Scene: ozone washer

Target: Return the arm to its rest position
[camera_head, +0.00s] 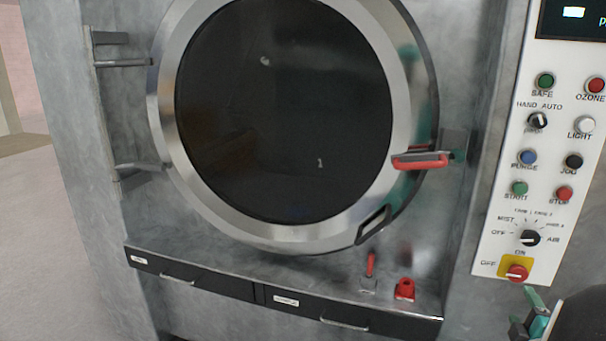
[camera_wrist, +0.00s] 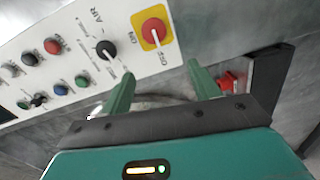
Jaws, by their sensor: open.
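My gripper (camera_wrist: 160,88) shows in the wrist view with its two green fingers spread apart and nothing between them. In the head view my gripper (camera_head: 532,314) is at the lower right, partly cut off, just below the white control panel. The wrist view shows the red OFF/ON knob (camera_wrist: 153,32) on its yellow plate, beyond the fingers and apart from them. The same red knob (camera_head: 517,272) sits at the panel's bottom in the head view. Most of my arm is out of view.
The washer's round door (camera_head: 285,110) is closed, with a red handle (camera_head: 420,160) on its right. A ledge below holds a red lever (camera_head: 371,265) and a red fitting (camera_head: 404,288). The control panel (camera_head: 500,235) stands close to my gripper. Open floor (camera_head: 35,220) lies at left.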

